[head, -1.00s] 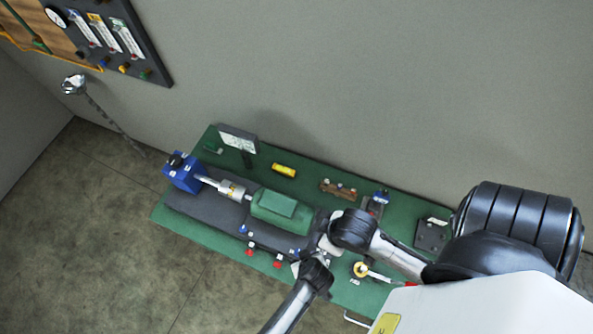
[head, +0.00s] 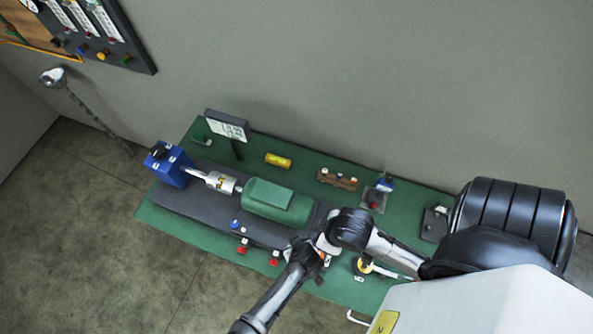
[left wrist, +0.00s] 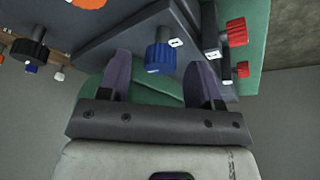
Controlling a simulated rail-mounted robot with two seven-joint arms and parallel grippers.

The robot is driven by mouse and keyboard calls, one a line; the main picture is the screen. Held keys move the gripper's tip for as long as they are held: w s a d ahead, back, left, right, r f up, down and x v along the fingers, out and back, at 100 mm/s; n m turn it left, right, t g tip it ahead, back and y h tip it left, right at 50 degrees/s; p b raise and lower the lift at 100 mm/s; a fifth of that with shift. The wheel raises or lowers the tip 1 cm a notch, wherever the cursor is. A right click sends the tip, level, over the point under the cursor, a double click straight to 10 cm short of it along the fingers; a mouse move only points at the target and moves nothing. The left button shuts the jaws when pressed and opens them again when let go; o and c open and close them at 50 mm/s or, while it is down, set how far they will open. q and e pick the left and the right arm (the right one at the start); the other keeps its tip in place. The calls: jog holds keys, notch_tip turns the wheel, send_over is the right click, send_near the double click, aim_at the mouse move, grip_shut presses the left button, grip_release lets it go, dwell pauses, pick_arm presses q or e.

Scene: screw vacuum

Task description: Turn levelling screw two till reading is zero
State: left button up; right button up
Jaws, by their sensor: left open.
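In the left wrist view a blue knob (left wrist: 160,57) with a white tag hangs between the two purple fingers of my left gripper (left wrist: 162,72). The fingers are apart, one on each side of the knob, and I see no clear contact. The tag's mark is too small to read. Another blue knob (head: 235,224) shows at the front edge of the dark base (head: 185,205) in the head view. A display on a post (head: 227,127) stands behind; its reading is illegible. In the head view my arm hides the knob area and the fingertips. My right gripper does not show.
Red knobs (left wrist: 237,32) lie to one side of the fingers, a black knob (left wrist: 28,52) to the other. The green motor (head: 280,200) and blue pump (head: 170,165) sit on the base. A yellow cylinder (head: 278,160) lies behind. Floor is clear at lower left.

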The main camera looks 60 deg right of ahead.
pick_arm(q)
jog(key=shift+w+f, duration=0.15)
jog(key=shift+f, duration=0.15)
jog(key=c, duration=0.9)
jog(key=shift+c, duration=0.2)
